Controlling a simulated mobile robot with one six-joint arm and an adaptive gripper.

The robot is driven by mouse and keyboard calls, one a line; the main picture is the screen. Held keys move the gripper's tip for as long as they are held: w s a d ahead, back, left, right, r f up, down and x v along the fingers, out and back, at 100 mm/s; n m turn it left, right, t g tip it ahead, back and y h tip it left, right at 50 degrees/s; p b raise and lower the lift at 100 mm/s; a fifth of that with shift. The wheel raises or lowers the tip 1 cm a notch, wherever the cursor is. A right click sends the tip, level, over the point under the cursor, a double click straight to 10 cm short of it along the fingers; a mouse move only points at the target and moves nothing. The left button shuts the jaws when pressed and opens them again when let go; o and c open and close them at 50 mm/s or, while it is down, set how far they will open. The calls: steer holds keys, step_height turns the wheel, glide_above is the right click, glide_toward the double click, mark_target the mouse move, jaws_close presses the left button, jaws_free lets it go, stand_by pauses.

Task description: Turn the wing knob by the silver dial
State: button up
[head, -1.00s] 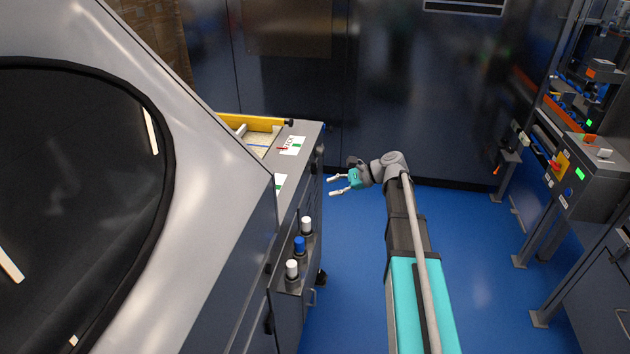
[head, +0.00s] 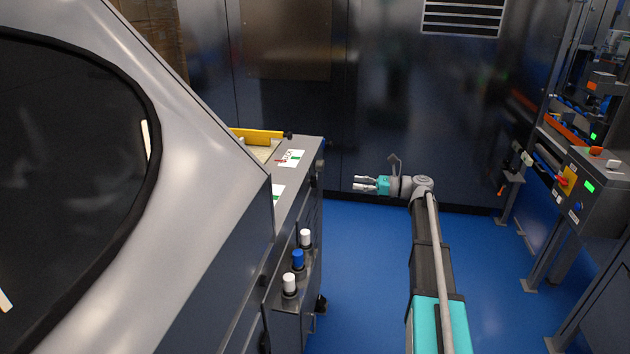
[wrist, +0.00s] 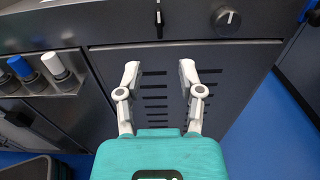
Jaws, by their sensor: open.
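In the wrist view, a narrow upright black knob with a pale pointer (wrist: 159,18) sits on the grey cabinet's top strip; it looks like the wing knob. To its right is a round dark grey dial with a light mark (wrist: 226,18), probably the silver dial. My gripper (wrist: 159,75) is open and empty, its fingers spread in front of the slotted panel, below the narrow knob and roughly in line with it. In the head view my gripper (head: 365,184) points left, apart from the cabinet's side. The knob faces cannot be made out there.
White and blue bottles (head: 298,260) stand in a side rack on the cabinet (head: 312,150), also at left in the wrist view (wrist: 40,68). A yellow-edged tray (head: 258,137) is on top.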

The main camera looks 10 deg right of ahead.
mark_target(316, 178)
steer(key=shift+w+a, duration=0.1)
steer(key=shift+a, duration=0.05)
steer(key=x, duration=1.3)
steer(key=shift+a, duration=0.25)
jaws_close()
